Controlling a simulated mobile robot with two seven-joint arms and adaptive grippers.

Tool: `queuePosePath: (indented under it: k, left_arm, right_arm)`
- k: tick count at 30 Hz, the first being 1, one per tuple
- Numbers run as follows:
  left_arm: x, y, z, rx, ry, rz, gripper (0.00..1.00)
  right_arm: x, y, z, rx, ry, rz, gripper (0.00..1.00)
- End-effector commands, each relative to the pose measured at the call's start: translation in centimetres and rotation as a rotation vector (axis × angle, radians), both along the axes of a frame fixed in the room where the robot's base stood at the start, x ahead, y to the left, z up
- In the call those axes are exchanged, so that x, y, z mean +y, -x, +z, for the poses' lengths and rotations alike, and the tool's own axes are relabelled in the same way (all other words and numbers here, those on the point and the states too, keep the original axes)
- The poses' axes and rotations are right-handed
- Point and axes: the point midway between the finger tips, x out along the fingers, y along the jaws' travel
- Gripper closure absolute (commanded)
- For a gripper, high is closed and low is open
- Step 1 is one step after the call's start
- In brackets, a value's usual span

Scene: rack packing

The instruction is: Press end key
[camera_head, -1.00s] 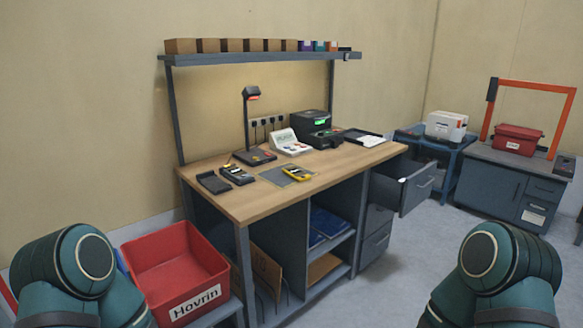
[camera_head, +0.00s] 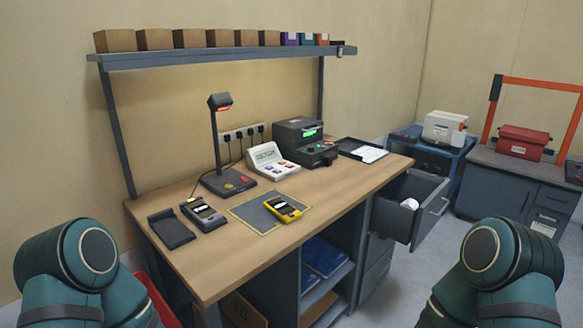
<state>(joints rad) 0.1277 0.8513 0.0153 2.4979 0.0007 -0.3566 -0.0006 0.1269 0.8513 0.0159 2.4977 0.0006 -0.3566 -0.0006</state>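I cannot make out which key is the end key, as the labels are too small to read. On the workbench (camera_head: 230,255) stands a white console (camera_head: 268,160) with a display and a few coloured buttons. A yellow handheld device (camera_head: 284,208) lies on a dark mat (camera_head: 253,217). A grey handheld device (camera_head: 203,213) with yellow marks lies left of it. A stand with a lamp-like head (camera_head: 221,102) has a yellow and a red button on its base (camera_head: 229,183). Both my grippers are out of view; only teal arm parts show at the lower corners.
A black machine (camera_head: 301,133) with a green display stands right of the console. A black cradle (camera_head: 171,229) lies at the bench's left end. An open drawer (camera_head: 408,207) juts out at the right. A shelf (camera_head: 222,56) with several boxes spans above.

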Motion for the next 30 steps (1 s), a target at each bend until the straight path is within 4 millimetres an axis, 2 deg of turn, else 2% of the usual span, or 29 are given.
queuePosePath:
  k: [9,10,12,14,30]
  left_arm:
    - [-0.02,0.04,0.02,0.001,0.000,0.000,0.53]
    - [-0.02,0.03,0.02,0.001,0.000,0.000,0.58]
    - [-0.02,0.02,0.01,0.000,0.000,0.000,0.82]
    - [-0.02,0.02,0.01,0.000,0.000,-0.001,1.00]
    - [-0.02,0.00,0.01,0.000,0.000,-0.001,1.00]
  right_arm:
    - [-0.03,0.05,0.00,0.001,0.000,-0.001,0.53]
    - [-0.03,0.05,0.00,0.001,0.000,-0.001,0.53]
    - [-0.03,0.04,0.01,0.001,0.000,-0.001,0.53]
    - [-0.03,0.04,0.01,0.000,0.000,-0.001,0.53]
    - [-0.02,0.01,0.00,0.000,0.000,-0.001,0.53]
